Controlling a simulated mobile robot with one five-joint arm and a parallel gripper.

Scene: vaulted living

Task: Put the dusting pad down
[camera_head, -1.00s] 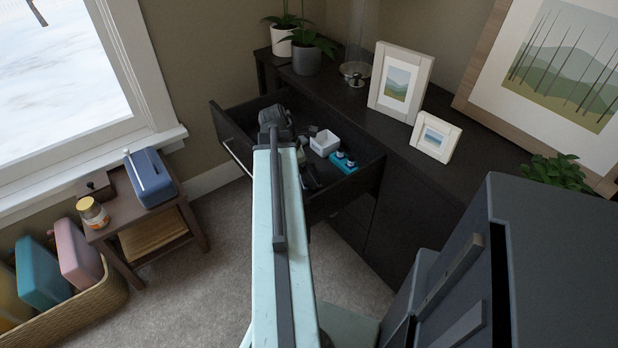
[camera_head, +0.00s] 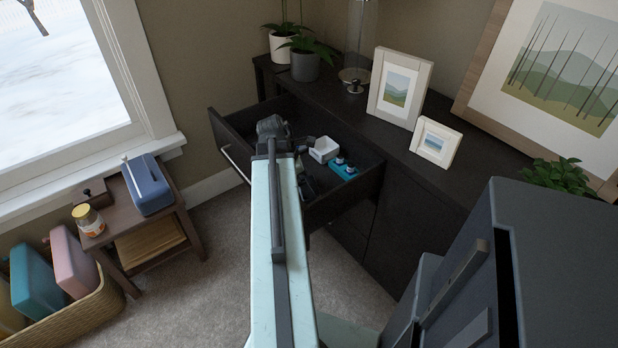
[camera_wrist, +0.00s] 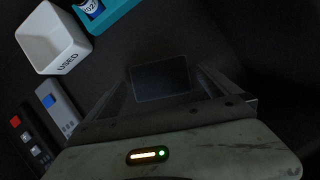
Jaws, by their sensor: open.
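In the wrist view a dark grey rectangular piece (camera_wrist: 160,79), likely the dusting pad, lies flat between the fingertips on the dark drawer floor. My gripper (camera_wrist: 166,86) is open, with a finger on either side of it; I cannot tell whether they touch it. In the head view my arm reaches into the open dark drawer (camera_head: 233,160) and hides most of the gripper and the pad.
In the drawer are a white bin marked USED (camera_wrist: 48,40), a teal holder (camera_wrist: 118,12) with small bottles, and grey devices with coloured buttons (camera_wrist: 55,108). Picture frames (camera_head: 400,88) and plants stand on the cabinet top. A side table (camera_head: 150,235) is at left.

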